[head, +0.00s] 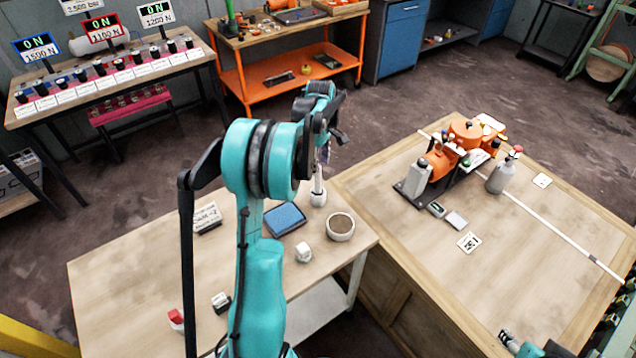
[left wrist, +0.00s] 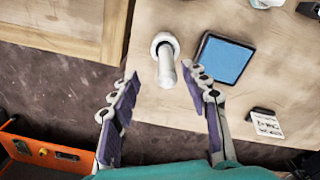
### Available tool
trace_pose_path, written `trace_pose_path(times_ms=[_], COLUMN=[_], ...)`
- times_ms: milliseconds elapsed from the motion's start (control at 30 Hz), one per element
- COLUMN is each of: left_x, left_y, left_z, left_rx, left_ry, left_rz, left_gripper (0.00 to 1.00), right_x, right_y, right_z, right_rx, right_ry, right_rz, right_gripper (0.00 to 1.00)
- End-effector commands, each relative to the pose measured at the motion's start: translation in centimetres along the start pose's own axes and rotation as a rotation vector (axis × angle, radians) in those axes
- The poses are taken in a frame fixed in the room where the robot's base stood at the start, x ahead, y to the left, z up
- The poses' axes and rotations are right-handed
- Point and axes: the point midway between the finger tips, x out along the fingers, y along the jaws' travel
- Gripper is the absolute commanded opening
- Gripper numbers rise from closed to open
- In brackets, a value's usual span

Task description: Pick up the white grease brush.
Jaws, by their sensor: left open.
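The white grease brush (head: 318,183) stands upright in a small white round holder (head: 318,199) near the back edge of the left table. In the left wrist view the brush (left wrist: 166,68) points up toward the camera from its holder (left wrist: 158,41). My left gripper (head: 324,146) is above the brush in the head view, partly hidden by its own wrist. In the left wrist view my left gripper (left wrist: 160,74) is open, its fingers on either side of the brush and apart from it.
A blue pad in a dark tray (head: 285,219) and a round bowl with brown content (head: 341,227) stand close to the brush. An orange machine (head: 448,155) stands on the right table.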

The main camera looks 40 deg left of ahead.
Motion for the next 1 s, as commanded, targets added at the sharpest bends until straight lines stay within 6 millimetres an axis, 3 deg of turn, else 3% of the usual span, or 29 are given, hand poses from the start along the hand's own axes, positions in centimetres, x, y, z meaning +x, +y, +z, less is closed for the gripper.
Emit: trace_pose_path(times_ms=[500, 767, 933, 1000], left_x=[6.6, 6.8, 6.8, 6.8], left_y=[-0.8, -0.8, -0.8, -0.8], left_z=[-0.5, -0.5, -0.5, -0.5], left_rx=[0.003, 0.004, 0.004, 0.004], left_ry=[0.001, 0.001, 0.001, 0.001], left_rz=[0.002, 0.002, 0.002, 0.002], left_gripper=[0.46, 0.46, 0.01, 0.0], right_x=[2.1, 2.1, 2.1, 2.1], right_y=[0.0, 0.0, 0.0, 0.0], right_z=[1.5, 1.5, 1.5, 1.5], right_rx=[0.0, 0.0, 0.0, 0.0], right_ry=[0.0, 0.0, 0.0, 0.0], right_rz=[0.0, 0.0, 0.0, 0.0], right_gripper=[0.49, 0.49, 0.49, 0.49])
